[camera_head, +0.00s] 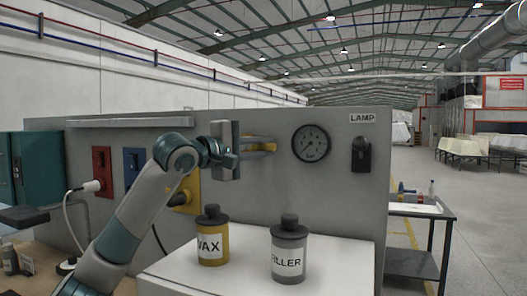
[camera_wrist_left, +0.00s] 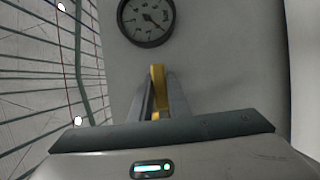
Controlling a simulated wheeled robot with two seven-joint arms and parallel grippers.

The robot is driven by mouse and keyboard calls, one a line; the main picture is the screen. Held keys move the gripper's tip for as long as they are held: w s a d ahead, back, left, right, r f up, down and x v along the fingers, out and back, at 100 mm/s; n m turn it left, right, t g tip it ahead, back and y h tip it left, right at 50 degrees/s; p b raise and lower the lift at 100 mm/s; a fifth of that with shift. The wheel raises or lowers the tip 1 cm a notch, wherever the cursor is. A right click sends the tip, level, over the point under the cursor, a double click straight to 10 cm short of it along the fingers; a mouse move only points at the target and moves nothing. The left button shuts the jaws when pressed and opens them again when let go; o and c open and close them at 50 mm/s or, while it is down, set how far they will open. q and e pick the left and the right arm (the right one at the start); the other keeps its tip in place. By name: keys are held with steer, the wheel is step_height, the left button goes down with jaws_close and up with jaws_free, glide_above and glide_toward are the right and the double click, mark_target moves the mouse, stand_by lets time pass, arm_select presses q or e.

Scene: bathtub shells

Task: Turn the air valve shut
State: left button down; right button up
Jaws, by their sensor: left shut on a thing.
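The air valve's yellow lever (camera_head: 262,152) is on the grey panel, left of the round gauge, and is partly hidden by my gripper. In the left wrist view the yellow lever (camera_wrist_left: 158,86) stands upright in that picture, between the two fingers. My left gripper (camera_head: 268,147) reaches in from the left at the panel and is shut on the lever; its fingers also show in the left wrist view (camera_wrist_left: 160,95). The valve body is hidden. My right gripper is in neither view.
The gauge (camera_head: 311,143) and a black lamp switch (camera_head: 361,153) are right of the valve. A yellow wax can (camera_head: 212,222) and a grey filler can (camera_head: 289,242) stand on the white top (camera_head: 250,277) below. Red (camera_head: 102,160) and blue (camera_head: 132,158) sockets are left.

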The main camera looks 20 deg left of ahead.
arm_select(q)
steer(key=c, duration=1.7)
jaws_free()
steer(key=shift+s, duration=0.1)
